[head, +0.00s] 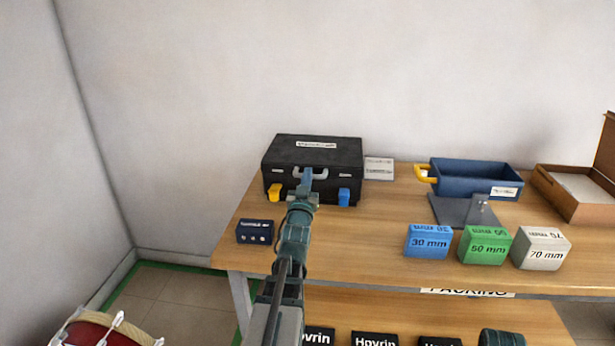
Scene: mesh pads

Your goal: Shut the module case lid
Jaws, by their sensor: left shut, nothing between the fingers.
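The black module case (312,152) stands at the back left of the wooden table. Its lid looks down on the body, with a label on top and a grey handle at the front. A yellow latch (274,192) and a blue latch (344,197) show on its front, left and right. My left gripper (307,177) is shut and empty, at the middle of the case front by the handle. It hides part of the front; I cannot tell whether it touches the case. My right gripper is not in view.
A small dark blue box (254,231) sits at the table's left front. To the right are a blue bin (472,177), a grey stand (460,210), blue, green and white blocks (485,246), and an open cardboard box (566,203). A small sign (379,168) stands beside the case.

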